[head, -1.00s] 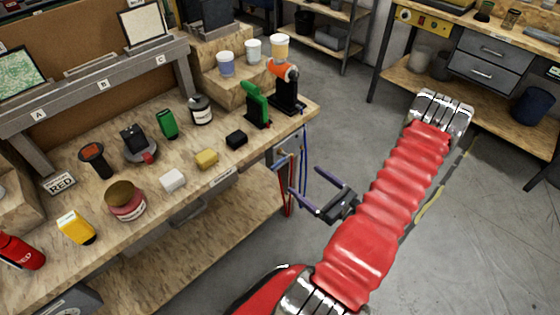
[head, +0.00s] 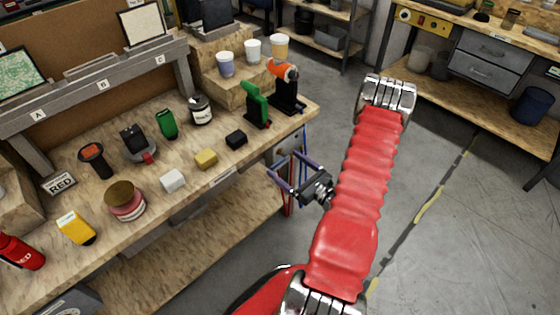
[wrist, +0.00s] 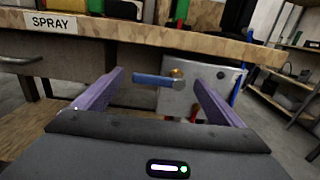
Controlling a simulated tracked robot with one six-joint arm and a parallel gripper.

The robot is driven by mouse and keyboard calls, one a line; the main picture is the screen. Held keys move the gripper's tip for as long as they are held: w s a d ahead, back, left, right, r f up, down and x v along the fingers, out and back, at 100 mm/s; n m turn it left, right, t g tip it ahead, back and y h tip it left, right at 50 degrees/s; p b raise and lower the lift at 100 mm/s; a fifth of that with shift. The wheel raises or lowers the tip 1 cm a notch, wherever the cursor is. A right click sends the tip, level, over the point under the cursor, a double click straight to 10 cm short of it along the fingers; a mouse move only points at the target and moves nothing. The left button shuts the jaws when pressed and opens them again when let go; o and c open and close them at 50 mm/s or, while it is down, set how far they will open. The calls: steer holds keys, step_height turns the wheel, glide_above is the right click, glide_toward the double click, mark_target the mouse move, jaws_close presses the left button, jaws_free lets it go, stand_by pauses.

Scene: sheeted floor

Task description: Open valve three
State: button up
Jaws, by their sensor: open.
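A valve with a blue lever (wrist: 152,80) and a brass stem (wrist: 176,73) is on a grey plate (wrist: 205,72) at the end of the workbench, below the top. The lever lies about level, pointing left from the stem in the wrist view. I see no number on it. My gripper (head: 285,164) is open and empty. In the wrist view its purple fingers (wrist: 157,78) stand left and right of the lever, with the lever ahead between them; I cannot tell how far ahead. In the head view the fingers hide much of the plate.
The workbench top (head: 215,180) overhangs near the plate and carries several tools and blocks. A SPRAY label (wrist: 51,22) is on its edge. Blue (head: 304,150) and red (head: 287,203) pipes run by the plate.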

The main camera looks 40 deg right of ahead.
mark_target(281, 161)
steer(key=shift+w+a, duration=0.1)
steer(key=shift+w, duration=1.8)
steer(key=shift+c, duration=0.6)
steer(key=c, duration=1.4)
